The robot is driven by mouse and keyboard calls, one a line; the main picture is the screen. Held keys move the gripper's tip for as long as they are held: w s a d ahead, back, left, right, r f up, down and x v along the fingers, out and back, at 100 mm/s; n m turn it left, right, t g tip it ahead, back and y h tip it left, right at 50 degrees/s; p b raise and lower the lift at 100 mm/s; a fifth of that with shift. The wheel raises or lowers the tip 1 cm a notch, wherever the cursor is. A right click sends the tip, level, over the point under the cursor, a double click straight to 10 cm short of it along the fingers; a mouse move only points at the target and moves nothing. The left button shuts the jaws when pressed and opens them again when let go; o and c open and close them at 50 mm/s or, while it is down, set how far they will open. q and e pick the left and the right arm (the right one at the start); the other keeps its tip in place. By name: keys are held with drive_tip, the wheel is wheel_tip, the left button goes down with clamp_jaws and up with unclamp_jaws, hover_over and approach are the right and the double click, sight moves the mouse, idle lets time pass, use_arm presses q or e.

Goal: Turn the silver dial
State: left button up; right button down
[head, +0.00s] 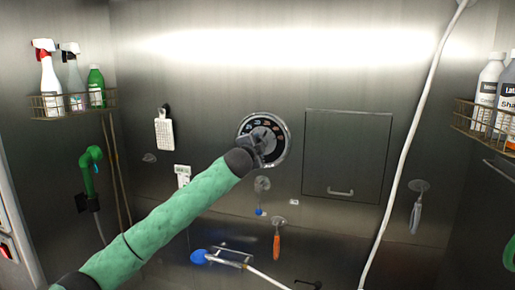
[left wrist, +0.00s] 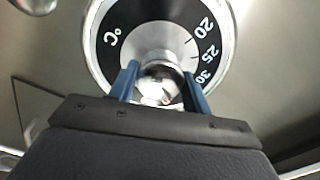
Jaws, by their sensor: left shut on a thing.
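The silver dial (head: 284,152) is round, with a black number ring and a bright rim, and is mounted on the metal back wall. In the left wrist view the dial (left wrist: 150,41) shows a °C mark and the numbers 20, 25 and 30. My left gripper (head: 264,143) is at the dial's middle. In the left wrist view its two blue fingers (left wrist: 160,82) are shut on the dial's round central knob, one on each side. The arm hides the dial's lower left part in the head view. My right gripper is not in view.
A square hatch with a handle (head: 347,118) is right of the dial. A white hose (head: 411,130) hangs further right. Wire shelves with bottles are on the left (head: 72,114) and right (head: 466,113). Small tools hang below the dial, including an orange-handled one (head: 276,246).

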use_arm(q)
drive_tip(key=m, duration=0.3)
drive_tip(key=shift+m, duration=0.4)
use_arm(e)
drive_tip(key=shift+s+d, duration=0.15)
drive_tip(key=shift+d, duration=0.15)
use_arm(q)
drive_tip(key=shift+f, duration=0.1)
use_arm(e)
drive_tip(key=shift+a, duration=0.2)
use_arm(q)
drive_tip(key=o, duration=1)
drive_tip(key=shift+c, duration=0.2)
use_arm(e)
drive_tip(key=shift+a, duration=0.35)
use_arm(q)
drive_tip(key=shift+s, duration=0.1)
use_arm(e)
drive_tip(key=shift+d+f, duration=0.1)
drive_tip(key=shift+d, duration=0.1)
use_arm(q)
drive_tip(key=b+v, duration=0.4)
drive_tip(key=v, duration=0.3)
drive_tip(key=shift+s, duration=0.3)
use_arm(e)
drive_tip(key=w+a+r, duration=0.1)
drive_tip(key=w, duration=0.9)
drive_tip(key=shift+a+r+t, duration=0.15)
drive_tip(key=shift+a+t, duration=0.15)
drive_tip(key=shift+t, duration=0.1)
